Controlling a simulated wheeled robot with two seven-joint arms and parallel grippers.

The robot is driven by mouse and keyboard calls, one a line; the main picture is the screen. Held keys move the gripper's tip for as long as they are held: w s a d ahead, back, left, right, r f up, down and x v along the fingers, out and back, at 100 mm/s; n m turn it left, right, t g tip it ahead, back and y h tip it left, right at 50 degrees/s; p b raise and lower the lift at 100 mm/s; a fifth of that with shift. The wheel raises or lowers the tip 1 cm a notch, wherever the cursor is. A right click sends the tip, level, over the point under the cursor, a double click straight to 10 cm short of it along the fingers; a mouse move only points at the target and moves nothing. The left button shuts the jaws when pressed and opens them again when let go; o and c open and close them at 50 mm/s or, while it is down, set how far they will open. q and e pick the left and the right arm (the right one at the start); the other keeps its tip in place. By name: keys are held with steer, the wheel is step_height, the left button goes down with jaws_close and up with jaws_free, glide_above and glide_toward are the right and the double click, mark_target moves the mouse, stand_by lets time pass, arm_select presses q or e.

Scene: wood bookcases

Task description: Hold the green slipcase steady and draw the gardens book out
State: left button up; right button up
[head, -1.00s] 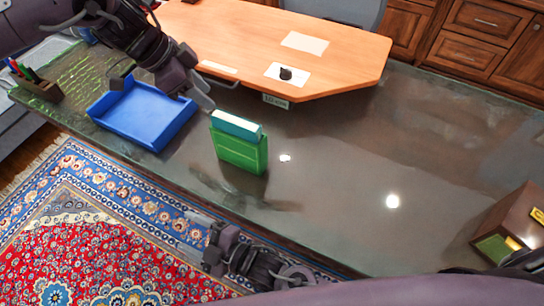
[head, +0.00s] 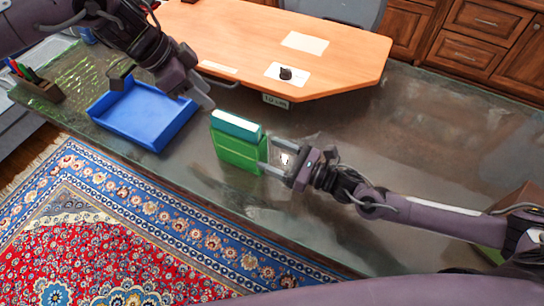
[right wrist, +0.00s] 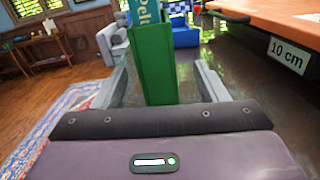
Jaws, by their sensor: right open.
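The green slipcase (head: 237,153) stands upright on the dark glossy counter. The teal gardens book (head: 236,123) shows above its top, with a pale strip along it. My right gripper (head: 264,154) is open at the slipcase's right end. In the right wrist view the slipcase (right wrist: 155,75) stands in line between the two spread fingers, with a gap on each side, and part of the book's lettered spine (right wrist: 143,14) shows above. My left gripper (head: 207,95) hangs above and left of the book, apart from it; its finger opening cannot be made out.
A blue tray (head: 150,125) lies left of the slipcase. A pen holder (head: 38,88) stands at the far left. A wooden desktop (head: 330,60) with a "10 cm" label (head: 275,101) lies behind. The counter at right behind my right arm is clear.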

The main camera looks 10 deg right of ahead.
mark_target(245, 147)
steer(key=shift+w+a+f+n, duration=0.15)
steer(key=shift+a+f+n, duration=0.3)
steer(key=shift+a, duration=0.1)
steer(key=x, duration=0.7)
steer(key=shift+w+f, duration=0.1)
steer(key=shift+c, duration=0.5)
